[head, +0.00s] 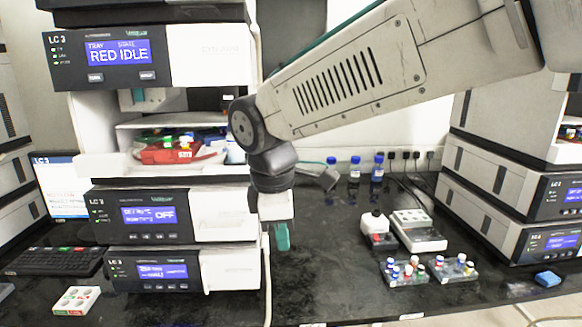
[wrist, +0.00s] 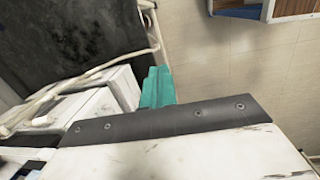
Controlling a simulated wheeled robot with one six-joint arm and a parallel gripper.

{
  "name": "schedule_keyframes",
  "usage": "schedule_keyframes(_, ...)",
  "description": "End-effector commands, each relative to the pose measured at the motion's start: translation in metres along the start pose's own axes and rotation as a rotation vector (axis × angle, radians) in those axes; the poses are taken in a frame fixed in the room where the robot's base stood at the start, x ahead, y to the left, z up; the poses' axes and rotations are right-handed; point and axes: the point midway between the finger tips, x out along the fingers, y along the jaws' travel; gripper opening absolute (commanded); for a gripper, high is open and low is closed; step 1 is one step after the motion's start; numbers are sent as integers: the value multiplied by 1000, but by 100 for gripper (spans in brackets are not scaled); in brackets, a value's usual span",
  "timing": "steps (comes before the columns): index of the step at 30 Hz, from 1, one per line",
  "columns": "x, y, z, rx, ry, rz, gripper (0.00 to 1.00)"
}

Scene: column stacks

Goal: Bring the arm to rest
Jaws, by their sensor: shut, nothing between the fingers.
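My arm reaches in from the upper right of the head view and bends down at the elbow in front of the left column stack. My gripper (head: 283,237) hangs below the wrist, pointing down, with teal fingers shut and nothing between them. It is just right of the lower stack modules, above the black bench. In the wrist view the teal fingers (wrist: 157,88) show beyond the dark edge of my own wrist housing. I cannot tell the exact gap between the gripper and the stack.
The left stack (head: 229,272) has an open bay with a red tray (head: 165,155). On the bench (head: 330,290) are vial racks (head: 403,272), a white device (head: 418,230), blue-capped bottles (head: 377,172) and a blue block (head: 547,279). Another stack (head: 490,205) stands right. Bench front centre is clear.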

Motion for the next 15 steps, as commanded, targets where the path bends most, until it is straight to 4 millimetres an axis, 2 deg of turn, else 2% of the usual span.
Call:
schedule_keyframes(1, -1, -14, 39, 185, 0, -22, 0)
schedule_keyframes(3, 2, -36, 81, 426, -4, -54, 0)
schedule_keyframes(6, 8, -70, 134, 743, -9, -91, 0)
schedule_keyframes(9, 15, -107, 178, 1023, -12, -120, 0)
schedule_keyframes(12, 23, -144, 213, 1258, -6, -138, 0)
schedule_keyframes(15, 31, -176, 238, 1417, 11, -143, 0)
